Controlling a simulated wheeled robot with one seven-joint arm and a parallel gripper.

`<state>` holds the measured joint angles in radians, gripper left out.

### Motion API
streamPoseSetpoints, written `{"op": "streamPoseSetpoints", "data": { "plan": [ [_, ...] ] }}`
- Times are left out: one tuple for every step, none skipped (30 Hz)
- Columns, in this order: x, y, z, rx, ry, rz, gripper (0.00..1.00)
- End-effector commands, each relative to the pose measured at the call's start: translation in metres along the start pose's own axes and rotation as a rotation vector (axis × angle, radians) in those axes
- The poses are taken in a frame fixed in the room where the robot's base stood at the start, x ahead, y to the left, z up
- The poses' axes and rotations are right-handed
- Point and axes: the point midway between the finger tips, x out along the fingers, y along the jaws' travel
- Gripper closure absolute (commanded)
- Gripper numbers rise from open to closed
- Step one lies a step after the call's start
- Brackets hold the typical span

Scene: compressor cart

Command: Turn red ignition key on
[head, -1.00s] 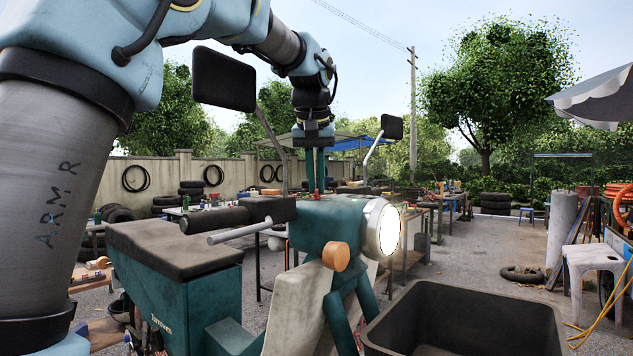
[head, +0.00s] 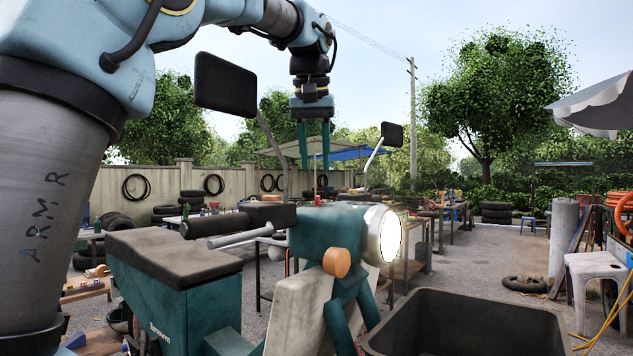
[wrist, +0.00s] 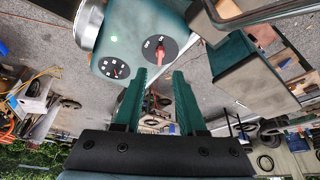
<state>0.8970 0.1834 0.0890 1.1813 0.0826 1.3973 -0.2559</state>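The red ignition key (wrist: 161,54) sits on a round black dial (wrist: 152,49) on the teal vehicle's (head: 330,232) top. Its long side runs roughly up and down in the wrist view; the white dial labels are too small to read surely. In the head view the key (head: 317,200) is a small red spot on the teal housing behind the headlight. My gripper (head: 314,166) hangs above it, pointing down, with its two teal fingers apart and empty. In the wrist view the fingertips (wrist: 160,72) lie either side of the line to the key and do not touch it.
A round gauge (wrist: 114,67) is beside the dial. The headlight (head: 384,234), handlebar grip (head: 215,224) and two mirrors, left (head: 226,84) and right (head: 392,134), surround the housing. A black bin (head: 465,300) stands at the front. The air around my gripper is free.

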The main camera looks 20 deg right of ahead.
Motion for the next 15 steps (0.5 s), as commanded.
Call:
{"op": "streamPoseSetpoints", "data": {
  "plan": [
    [-0.009, 0.000, -0.001, 0.000, 0.004, 0.001, 0.60],
    [-0.014, 0.000, 0.000, 0.000, 0.002, 0.001, 0.60],
    [-0.020, 0.000, -0.001, 0.000, 0.003, 0.001, 0.60],
    [-0.024, 0.000, 0.000, 0.000, 0.001, 0.001, 0.60],
    [-0.027, 0.000, -0.001, 0.001, 0.002, 0.001, 0.60],
    [-0.031, 0.000, 0.000, 0.001, 0.001, 0.001, 0.60],
    [-0.033, 0.000, 0.000, 0.001, 0.000, 0.000, 0.60],
    [-0.035, 0.000, 0.000, 0.001, 0.000, 0.000, 0.60],
    [-0.037, 0.000, 0.000, 0.001, 0.001, 0.001, 0.60],
    [-0.038, 0.000, 0.000, 0.001, 0.001, 0.001, 0.60],
    [-0.038, 0.000, 0.000, 0.001, 0.000, 0.000, 0.60],
    [-0.039, 0.000, 0.000, 0.001, 0.000, 0.000, 0.60],
    [-0.039, 0.000, 0.000, 0.001, -0.001, 0.000, 0.60],
    [-0.039, 0.000, 0.000, 0.001, -0.001, 0.000, 0.60],
    [-0.039, 0.000, 0.000, 0.001, -0.001, 0.000, 0.60]
  ]
}}
